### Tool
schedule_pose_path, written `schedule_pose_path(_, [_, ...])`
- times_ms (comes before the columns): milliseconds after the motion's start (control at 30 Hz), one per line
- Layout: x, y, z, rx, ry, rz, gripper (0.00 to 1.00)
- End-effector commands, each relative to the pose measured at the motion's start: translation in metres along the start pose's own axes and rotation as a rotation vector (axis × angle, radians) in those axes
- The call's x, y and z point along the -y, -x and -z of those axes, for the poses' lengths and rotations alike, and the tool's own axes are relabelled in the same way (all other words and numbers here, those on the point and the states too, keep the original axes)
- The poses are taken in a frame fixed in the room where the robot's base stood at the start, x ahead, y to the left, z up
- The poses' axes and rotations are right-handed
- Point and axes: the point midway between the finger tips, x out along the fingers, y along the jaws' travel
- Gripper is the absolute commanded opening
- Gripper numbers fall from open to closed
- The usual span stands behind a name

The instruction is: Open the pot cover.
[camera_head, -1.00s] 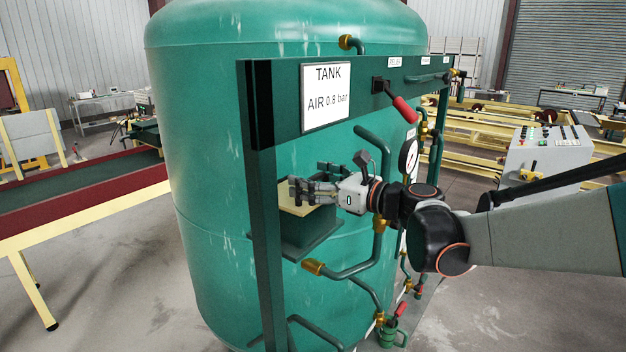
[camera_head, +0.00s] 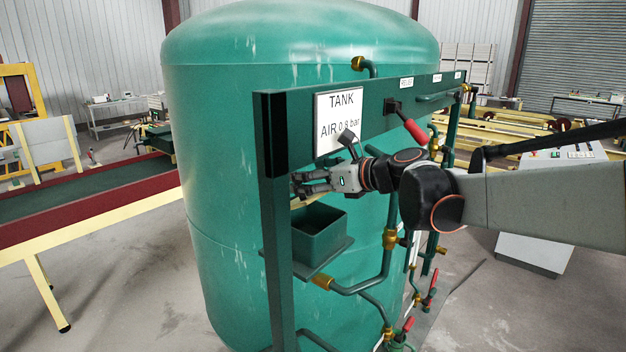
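The pot (camera_head: 318,243) is a dark green square box on a small shelf of the tank's frame. Its top is uncovered, and I see into its dark inside. A strip of the tan cover (camera_head: 302,202) shows just above the pot's far left edge, below my fingers; most of it is hidden. My gripper (camera_head: 302,184) is above the pot, pointing left, with its fingers over the tan strip. Whether the fingers grip the cover or only touch it is unclear.
The frame's left post (camera_head: 276,250) stands close beside the pot. A panel with a TANK sign (camera_head: 341,120) and a red-handled lever (camera_head: 414,130) is above my gripper. Green pipes with brass fittings (camera_head: 322,283) run below and right. The large green tank (camera_head: 215,150) is behind.

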Motion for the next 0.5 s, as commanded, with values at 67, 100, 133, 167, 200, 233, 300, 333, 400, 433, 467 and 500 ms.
schedule_pose_path(67, [0.0007, 0.0, -0.0024, 0.003, -0.004, 0.001, 0.33])
schedule_pose_path(100, [0.0007, 0.0, -0.0025, 0.003, -0.004, 0.001, 0.33])
schedule_pose_path(133, [0.0007, 0.0, -0.0025, 0.004, -0.004, 0.001, 0.33])
schedule_pose_path(167, [0.0008, 0.0001, -0.0025, 0.004, -0.004, 0.001, 0.33])
schedule_pose_path(200, [0.0008, 0.0001, -0.0025, 0.004, -0.004, 0.001, 0.33])
schedule_pose_path(233, [0.0008, 0.0001, -0.0024, 0.004, -0.004, 0.001, 0.33])
schedule_pose_path(300, [0.0009, 0.0002, -0.0024, 0.004, -0.005, 0.001, 0.33])
schedule_pose_path(333, [0.0009, 0.0002, -0.0024, 0.004, -0.005, 0.001, 0.33])
schedule_pose_path(400, [0.0009, 0.0003, -0.0023, 0.004, -0.005, 0.002, 0.85])
schedule_pose_path(433, [0.0009, 0.0003, -0.0022, 0.003, -0.004, 0.002, 0.92])
schedule_pose_path(467, [0.0009, 0.0003, -0.0021, 0.003, -0.004, 0.001, 0.98])
schedule_pose_path(500, [0.0008, 0.0003, -0.0019, 0.003, -0.004, 0.001, 0.98])
